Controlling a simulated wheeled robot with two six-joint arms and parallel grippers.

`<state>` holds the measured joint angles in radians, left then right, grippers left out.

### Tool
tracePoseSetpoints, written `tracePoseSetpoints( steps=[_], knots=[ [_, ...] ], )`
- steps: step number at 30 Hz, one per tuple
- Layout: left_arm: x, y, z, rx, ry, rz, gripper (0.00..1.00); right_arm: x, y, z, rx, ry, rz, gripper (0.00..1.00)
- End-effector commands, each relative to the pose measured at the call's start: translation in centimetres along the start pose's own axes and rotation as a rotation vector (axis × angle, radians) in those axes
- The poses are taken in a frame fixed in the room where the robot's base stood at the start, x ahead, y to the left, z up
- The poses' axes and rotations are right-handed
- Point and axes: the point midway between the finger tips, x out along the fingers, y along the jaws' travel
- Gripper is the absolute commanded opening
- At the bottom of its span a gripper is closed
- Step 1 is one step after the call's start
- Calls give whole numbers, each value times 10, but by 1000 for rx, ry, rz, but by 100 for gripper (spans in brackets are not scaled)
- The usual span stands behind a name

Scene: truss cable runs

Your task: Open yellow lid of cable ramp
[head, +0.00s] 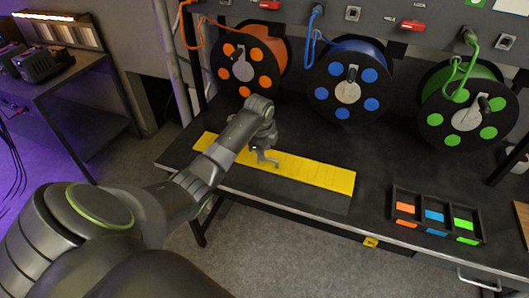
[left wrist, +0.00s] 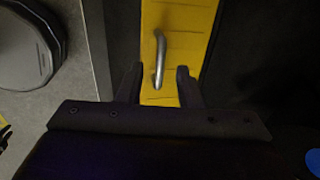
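The yellow lid (head: 315,174) lies flat along the black cable ramp (head: 300,194) near the front of the black table. My left gripper (head: 262,147) is over the lid, left of its middle. In the left wrist view the yellow lid (left wrist: 180,25) runs up the picture with a grey metal handle (left wrist: 160,50) on it. My left gripper (left wrist: 159,70) is open there, one finger on each side of the handle's lower end. The handle stands between the fingertips with a gap on both sides; whether they reach its depth is unclear. My right gripper is not in view.
Orange (head: 249,62), blue (head: 347,82) and green (head: 466,108) cable reels stand along the back of the table. A black tray (head: 393,204) with coloured pieces sits at the right. The table between lid and tray is clear.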

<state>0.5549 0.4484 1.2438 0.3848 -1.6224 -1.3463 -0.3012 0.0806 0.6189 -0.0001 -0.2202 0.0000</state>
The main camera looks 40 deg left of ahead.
Motion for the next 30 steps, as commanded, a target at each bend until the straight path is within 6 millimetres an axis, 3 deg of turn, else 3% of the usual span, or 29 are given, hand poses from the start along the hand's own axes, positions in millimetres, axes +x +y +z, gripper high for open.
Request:
tracePoseSetpoints(
  steps=[6,17,25,30],
  knots=[
    [21,0,0,-1,1,0,32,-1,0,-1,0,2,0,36],
    [26,0,0,0,0,-1,32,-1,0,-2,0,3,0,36],
    [26,0,0,0,0,-1,1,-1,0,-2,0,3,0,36],
    [26,0,0,0,0,-1,0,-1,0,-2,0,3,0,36]
  ],
)
